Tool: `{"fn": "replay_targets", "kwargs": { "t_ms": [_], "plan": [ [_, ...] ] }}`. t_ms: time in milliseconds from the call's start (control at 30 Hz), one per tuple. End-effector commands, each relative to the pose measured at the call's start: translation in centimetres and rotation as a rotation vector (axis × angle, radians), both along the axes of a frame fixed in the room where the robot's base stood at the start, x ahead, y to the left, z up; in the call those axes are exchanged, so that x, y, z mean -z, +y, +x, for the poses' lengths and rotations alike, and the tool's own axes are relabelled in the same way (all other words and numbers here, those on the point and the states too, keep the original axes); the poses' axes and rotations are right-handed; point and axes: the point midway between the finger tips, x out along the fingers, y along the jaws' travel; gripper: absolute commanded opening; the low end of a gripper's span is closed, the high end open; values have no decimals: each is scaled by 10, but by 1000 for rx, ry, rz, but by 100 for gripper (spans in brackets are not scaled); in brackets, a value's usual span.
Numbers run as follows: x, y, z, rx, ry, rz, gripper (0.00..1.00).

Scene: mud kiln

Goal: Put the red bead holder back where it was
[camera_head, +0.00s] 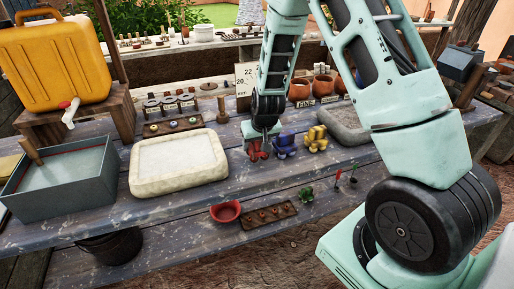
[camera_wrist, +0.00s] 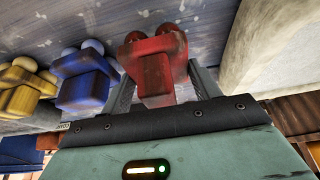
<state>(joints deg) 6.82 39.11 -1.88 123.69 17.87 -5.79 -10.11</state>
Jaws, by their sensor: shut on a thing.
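The red bead holder (camera_head: 257,149) is between the fingers of my gripper (camera_head: 262,133) near the middle of the table, beside the blue holder. In the wrist view the red bead holder (camera_wrist: 155,68) sits between the two fingers of my gripper (camera_wrist: 160,88), which is shut on it. Its lower part looks close to the tabletop; I cannot tell whether it touches. A blue holder (camera_head: 285,147) and a yellow holder (camera_head: 316,138) stand in a row to its right. In the wrist view the blue holder (camera_wrist: 85,80) and yellow holder (camera_wrist: 26,90) appear to its left.
A pale stone slab (camera_head: 178,163) lies left of the red holder and a grey basin (camera_head: 347,125) lies to the right. A red bowl (camera_head: 226,212) and a wooden bead board (camera_head: 268,216) are in front. Clay pots (camera_head: 299,89) stand behind. Bare tabletop lies in front of the holders.

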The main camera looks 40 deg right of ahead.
Motion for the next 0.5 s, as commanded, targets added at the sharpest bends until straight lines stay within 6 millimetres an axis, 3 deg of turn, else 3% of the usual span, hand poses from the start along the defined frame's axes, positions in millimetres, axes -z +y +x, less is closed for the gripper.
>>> {"fn": "replay_targets", "kwargs": {
  "t_ms": [133,500],
  "plan": [
    [17,0,0,1,1,1,43],
    [22,0,1,0,-2,-1,43]
  ]
}}
